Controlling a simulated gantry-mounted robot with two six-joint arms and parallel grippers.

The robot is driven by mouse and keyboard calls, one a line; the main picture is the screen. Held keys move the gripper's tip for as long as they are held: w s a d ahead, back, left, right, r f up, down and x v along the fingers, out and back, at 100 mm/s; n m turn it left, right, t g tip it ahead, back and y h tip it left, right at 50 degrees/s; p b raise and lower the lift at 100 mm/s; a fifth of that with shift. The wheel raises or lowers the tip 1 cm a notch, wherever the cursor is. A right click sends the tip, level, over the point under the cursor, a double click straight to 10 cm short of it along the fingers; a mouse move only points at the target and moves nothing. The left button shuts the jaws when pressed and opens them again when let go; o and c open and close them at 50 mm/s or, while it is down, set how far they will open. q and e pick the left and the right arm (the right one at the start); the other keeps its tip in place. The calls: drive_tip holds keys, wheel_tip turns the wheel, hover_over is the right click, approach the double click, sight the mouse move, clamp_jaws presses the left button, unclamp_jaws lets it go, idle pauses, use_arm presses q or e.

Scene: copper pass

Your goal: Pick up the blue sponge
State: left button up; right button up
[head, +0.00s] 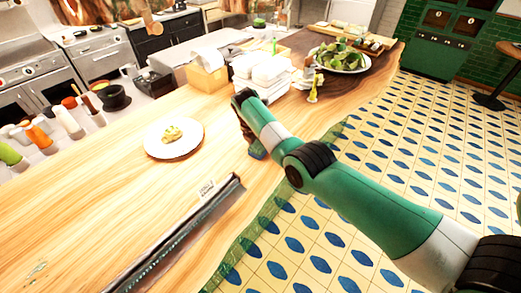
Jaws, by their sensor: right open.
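A small dark blue block (257,153), which looks like the blue sponge, lies on the wooden counter near its right edge, partly hidden by my arm. My right arm reaches in from the lower right, and my right gripper (249,137) points down just above the sponge. The gripper is open. It is small and dark here, and I cannot tell whether its fingers are around the sponge or only over it. My left gripper is not in view.
A white plate (174,139) with food stands left on the counter (90,195). A long dark tray (180,235) lies in front with a small label. White containers (262,72), a wooden box (207,74) and a plate of greens (341,60) stand behind. Bottles line the left.

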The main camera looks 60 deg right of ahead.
sight(260, 145)
drive_tip(key=shift+r, duration=0.1)
drive_tip(key=shift+c, duration=0.2)
drive_tip(key=c, duration=1.3)
drive_tip(key=shift+r, duration=0.45)
wheel_tip(260, 145, up, 3)
drive_tip(key=shift+f+p, duration=0.2)
drive_tip(key=shift+p, duration=0.55)
drive_tip(key=r, duration=0.1)
drive_tip(key=s+a+r+p, duration=0.1)
drive_tip(key=s+r+p, duration=0.1)
drive_tip(key=shift+s+a+r, duration=0.2)
drive_tip(key=shift+a, duration=0.15)
drive_tip(key=s+a+r+p, duration=0.2)
drive_tip(key=s+p, duration=0.1)
drive_tip(key=p, duration=0.3)
drive_tip(key=s+a+r+p, duration=0.2)
drive_tip(key=s+p, duration=0.1)
drive_tip(key=p, duration=0.3)
drive_tip(key=s+a+r+p, duration=0.2)
drive_tip(key=s+p, duration=0.1)
drive_tip(key=p, duration=0.3)
drive_tip(key=shift+a+p, duration=0.15)
drive_tip(key=shift+p, duration=0.2)
